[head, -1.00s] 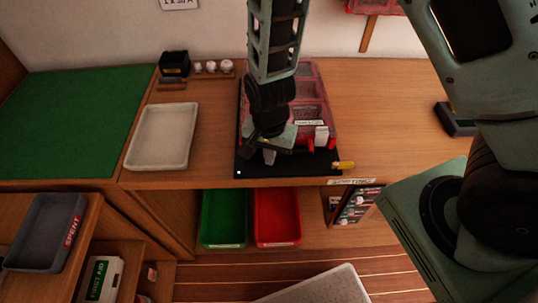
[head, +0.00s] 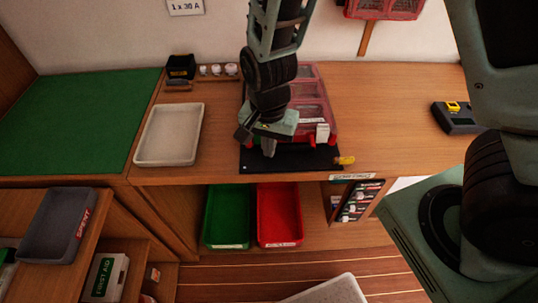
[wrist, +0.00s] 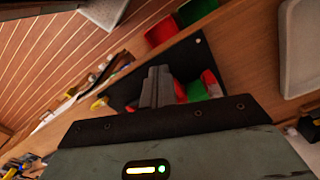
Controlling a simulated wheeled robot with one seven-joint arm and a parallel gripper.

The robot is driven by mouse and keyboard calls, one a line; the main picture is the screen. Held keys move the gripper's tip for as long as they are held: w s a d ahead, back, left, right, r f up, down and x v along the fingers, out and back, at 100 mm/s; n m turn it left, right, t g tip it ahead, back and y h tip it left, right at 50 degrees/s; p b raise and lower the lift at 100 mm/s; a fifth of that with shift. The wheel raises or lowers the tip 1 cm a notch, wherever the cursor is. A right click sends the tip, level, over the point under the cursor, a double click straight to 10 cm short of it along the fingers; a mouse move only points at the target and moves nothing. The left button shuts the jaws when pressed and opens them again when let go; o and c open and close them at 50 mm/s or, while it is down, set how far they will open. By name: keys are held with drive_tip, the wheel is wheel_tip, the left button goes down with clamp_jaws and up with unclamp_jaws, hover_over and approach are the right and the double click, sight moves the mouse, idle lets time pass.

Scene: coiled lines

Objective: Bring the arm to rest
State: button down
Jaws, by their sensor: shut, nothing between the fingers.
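My gripper (head: 269,148) hangs from my arm over the black mat (head: 310,159) on the wooden bench. Its fingers are together with nothing between them, pointing down. In the wrist view the closed gripper fingers (wrist: 156,88) show above the dark mat, with red and green items just behind them. Behind the gripper in the head view stands a red clear-lidded organiser box (head: 312,93), partly hidden by my arm.
A pale tray (head: 169,134) and a green mat (head: 75,110) lie to the left. Green (head: 228,241) and red bins (head: 278,238) sit below the bench edge. A yellow-handled item (head: 345,160) lies at the mat's front right. A dark device (head: 455,117) lies at the right.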

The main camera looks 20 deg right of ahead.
drive_tip(key=shift+r, duration=1.8)
